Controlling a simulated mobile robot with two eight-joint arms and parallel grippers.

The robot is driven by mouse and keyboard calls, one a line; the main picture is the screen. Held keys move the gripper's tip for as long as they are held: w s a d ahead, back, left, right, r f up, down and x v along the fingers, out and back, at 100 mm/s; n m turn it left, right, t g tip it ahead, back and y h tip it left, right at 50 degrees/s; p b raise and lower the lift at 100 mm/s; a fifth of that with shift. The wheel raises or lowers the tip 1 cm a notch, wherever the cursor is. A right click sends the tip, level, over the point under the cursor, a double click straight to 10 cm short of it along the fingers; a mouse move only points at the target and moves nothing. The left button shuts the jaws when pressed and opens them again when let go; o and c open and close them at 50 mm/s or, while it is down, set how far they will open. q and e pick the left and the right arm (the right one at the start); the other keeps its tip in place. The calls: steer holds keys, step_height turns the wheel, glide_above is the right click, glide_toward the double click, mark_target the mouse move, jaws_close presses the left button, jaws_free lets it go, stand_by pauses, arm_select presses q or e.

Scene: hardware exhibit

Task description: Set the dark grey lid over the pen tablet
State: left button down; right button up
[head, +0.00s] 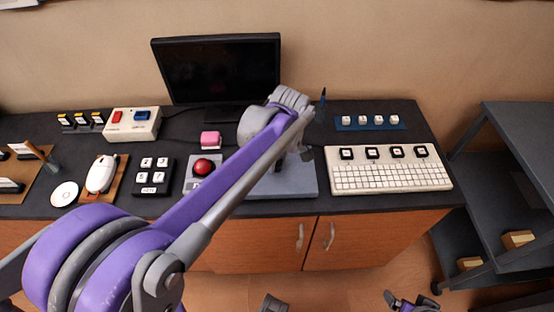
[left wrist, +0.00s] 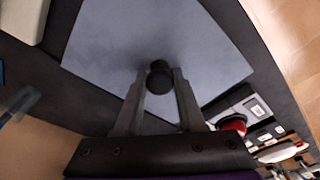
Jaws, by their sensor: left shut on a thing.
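The lid (head: 292,187) is a broad flat grey panel with a dark round knob (left wrist: 160,82) on top. In the head view it lies level at the counter's front, right of the red trackball, partly hidden by my arm. My left gripper (head: 282,163) is above it; in the left wrist view its fingers (left wrist: 160,72) are shut on the knob from both sides. The pen tablet does not show; I cannot tell whether it is under the lid. My right gripper (head: 405,301) is low at the bottom edge, off the counter, its jaws unclear.
A white keyboard (head: 391,178) stands close to the lid's right. The red trackball (head: 203,167) and black keypad (head: 153,175) are to its left. A monitor (head: 217,68), a blue pen (head: 323,97) and a blue strip of keycaps (head: 370,127) are behind. A grey shelf cart (head: 515,128) stands at right.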

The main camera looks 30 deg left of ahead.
arm_select(q)
steer(key=shift+f, duration=0.45)
steer(key=shift+c, duration=2.2)
jaws_free()
steer(key=shift+o, duration=0.2)
steer(key=o, duration=0.4)
steer(key=shift+r+p, duration=2.45)
steer(key=shift+r, duration=1.1)
